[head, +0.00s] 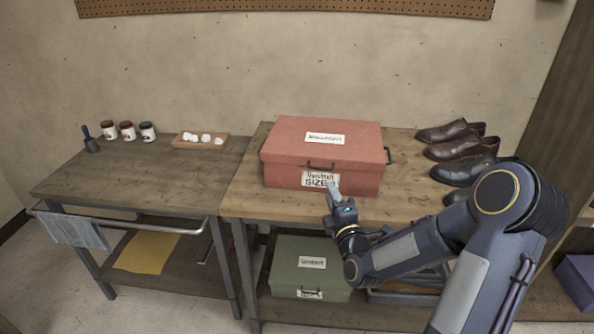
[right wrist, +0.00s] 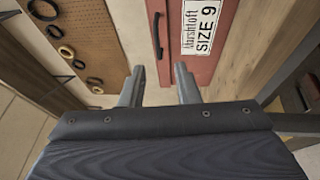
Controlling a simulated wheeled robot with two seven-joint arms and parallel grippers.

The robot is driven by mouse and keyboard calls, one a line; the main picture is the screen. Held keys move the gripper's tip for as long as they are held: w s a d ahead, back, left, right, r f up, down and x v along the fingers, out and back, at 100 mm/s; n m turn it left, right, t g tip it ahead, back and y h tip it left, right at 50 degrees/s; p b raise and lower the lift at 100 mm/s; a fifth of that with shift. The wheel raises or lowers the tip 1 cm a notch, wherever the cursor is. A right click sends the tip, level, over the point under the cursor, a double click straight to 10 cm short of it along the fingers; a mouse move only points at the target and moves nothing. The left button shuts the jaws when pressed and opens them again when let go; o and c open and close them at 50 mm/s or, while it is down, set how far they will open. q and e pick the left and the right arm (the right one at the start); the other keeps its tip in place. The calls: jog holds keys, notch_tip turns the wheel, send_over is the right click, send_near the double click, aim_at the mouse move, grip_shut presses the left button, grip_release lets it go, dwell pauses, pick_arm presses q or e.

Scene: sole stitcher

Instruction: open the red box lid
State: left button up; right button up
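The red box (head: 280,175) stands on the right-hand workbench. Its lid (head: 365,142) lies flat and closed, with a white label on top. A dark handle (head: 320,164) is on the front of the lid, above a "SIZE 9" label (head: 318,179). My right gripper (head: 333,190) is in front of the box, near that label. In the right wrist view its two fingers (right wrist: 161,84) are apart with nothing between them. The red box (right wrist: 205,70) and the dark handle (right wrist: 157,36) lie beyond the fingertips. My left gripper is not in view.
Several brown and dark shoes (head: 460,150) stand right of the box, partly behind my right arm. A green box (head: 290,275) sits on the lower shelf. The left bench (head: 130,175) holds jars (head: 128,131) and a small tray (head: 180,144); its middle is clear.

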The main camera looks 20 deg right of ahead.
jog(key=p+x, duration=0.2)
jog(key=x, duration=0.6)
jog(key=shift+r, duration=0.15)
grip_shut()
